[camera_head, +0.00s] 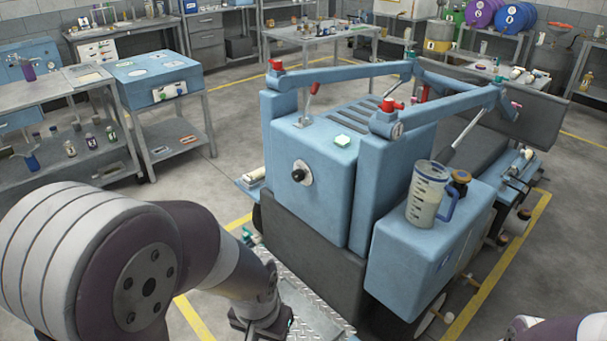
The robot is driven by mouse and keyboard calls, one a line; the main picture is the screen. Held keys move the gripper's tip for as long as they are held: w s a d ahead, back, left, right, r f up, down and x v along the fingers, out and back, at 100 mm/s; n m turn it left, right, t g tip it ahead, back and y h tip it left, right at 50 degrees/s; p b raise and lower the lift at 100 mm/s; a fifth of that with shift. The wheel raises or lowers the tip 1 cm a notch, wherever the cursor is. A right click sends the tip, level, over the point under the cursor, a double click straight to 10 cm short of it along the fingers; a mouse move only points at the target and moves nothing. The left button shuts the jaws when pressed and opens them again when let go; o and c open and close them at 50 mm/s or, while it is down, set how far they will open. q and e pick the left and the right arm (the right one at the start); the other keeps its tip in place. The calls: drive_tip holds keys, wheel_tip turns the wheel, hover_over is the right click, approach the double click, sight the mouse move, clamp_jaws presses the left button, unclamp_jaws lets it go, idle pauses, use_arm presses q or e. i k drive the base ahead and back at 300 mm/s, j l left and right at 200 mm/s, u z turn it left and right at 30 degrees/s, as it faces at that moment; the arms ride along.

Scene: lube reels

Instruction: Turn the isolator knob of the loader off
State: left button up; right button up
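The blue loader (320,195) stands in the middle of the view. A black isolator knob (299,174) sits on a round metal plate on the loader's near face. The way the knob is turned is too small to tell. My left arm comes in from the left, and my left gripper (262,327) is at the bottom edge, below the knob and apart from it. Its fingers are cut off by the frame, so I cannot tell if it is open or shut. Only a piece of my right arm shows at the bottom right corner; its gripper is out of view.
A clear measuring jug (428,194) stands on the loader's right side. A metal tread-plate step (310,312) lies below the loader's front. A workbench (60,90) and a blue cabinet table (155,80) stand at the left, with open floor (225,165) between them and the loader.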

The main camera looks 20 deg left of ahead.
sight(298, 176)
drive_tip(key=i+j, duration=0.2)
drive_tip(key=i+j+z, duration=0.15)
drive_tip(key=j, duration=0.25)
drive_tip(key=i+j, duration=0.2)
drive_tip(key=j, duration=0.15)
drive_tip(key=i+j+z, duration=0.2)
drive_tip(key=i+j, duration=0.15)
drive_tip(key=j, duration=0.3)
